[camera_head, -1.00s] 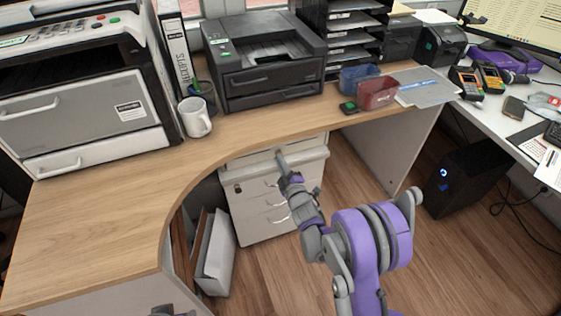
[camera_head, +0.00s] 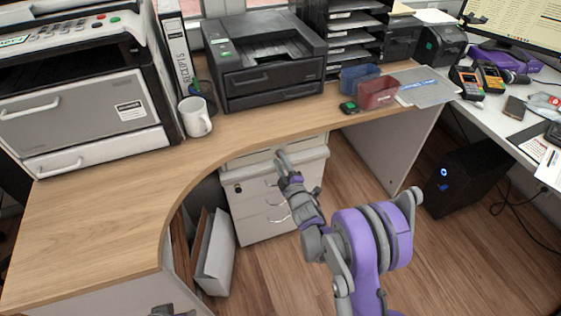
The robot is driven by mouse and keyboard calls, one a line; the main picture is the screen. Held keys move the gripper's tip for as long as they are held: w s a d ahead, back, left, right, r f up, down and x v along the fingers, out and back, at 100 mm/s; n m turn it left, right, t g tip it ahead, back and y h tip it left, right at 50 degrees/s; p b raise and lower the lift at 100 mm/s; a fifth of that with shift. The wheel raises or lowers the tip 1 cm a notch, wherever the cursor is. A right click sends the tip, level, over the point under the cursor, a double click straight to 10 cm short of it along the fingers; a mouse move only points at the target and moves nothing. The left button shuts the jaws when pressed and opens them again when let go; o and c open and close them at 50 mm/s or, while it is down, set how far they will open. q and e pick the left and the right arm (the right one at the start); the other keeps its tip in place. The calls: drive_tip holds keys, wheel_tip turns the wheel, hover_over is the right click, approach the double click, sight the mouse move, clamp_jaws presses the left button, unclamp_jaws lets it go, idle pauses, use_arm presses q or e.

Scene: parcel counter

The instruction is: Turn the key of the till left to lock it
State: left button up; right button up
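A pale grey drawer unit (camera_head: 262,231) stands under the curved wooden desk. A small dark spot, perhaps a lock (camera_head: 238,188), shows at the upper left of its front; I cannot make out a key there. My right gripper (camera_head: 280,156) is at the upper part of this unit, below the desk edge and to the right of the dark spot. Its fingers look close together, but I cannot tell whether they are open or touch anything.
The wooden desk (camera_head: 95,225) overhangs the drawer unit. On it are a black printer (camera_head: 262,75), a white mug (camera_head: 195,118) and a red holder (camera_head: 377,93). A box file (camera_head: 215,255) stands left of the unit.

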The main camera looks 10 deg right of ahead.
use_arm(q)
drive_tip(key=shift+s+r+p, duration=0.1)
drive_tip(key=shift+r+p, duration=0.3)
use_arm(e)
drive_tip(key=s+d, duration=0.1)
drive_tip(key=s, duration=0.9)
drive_tip(key=shift+s+d, duration=0.3)
drive_tip(key=shift+s, duration=0.05)
drive_tip(key=s+d+r+m+g+h, duration=0.4)
drive_tip(key=s+d+r+m+g, duration=0.1)
drive_tip(key=s+m, duration=0.25)
drive_tip(key=s+a+f+m+g+y, duration=0.1)
drive_tip(key=s+m+g, duration=0.25)
drive_tip(key=s, duration=0.85)
drive_tip(key=s+a+m+g, duration=0.25)
drive_tip(key=s+g, duration=0.25)
drive_tip(key=s, duration=0.7)
use_arm(q)
wheel_tip(320, 180, up, 25)
drive_tip(key=w+t+p, duration=0.1)
drive_tip(key=p, duration=2.1)
drive_tip(key=shift+r, duration=0.15)
use_arm(e)
wheel_tip(320, 180, up, 25)
drive_tip(key=w+t, duration=0.1)
drive_tip(key=shift+d, duration=0.3)
use_arm(q)
drive_tip(key=shift+w, duration=0.1)
use_arm(e)
drive_tip(key=shift+m, duration=0.25)
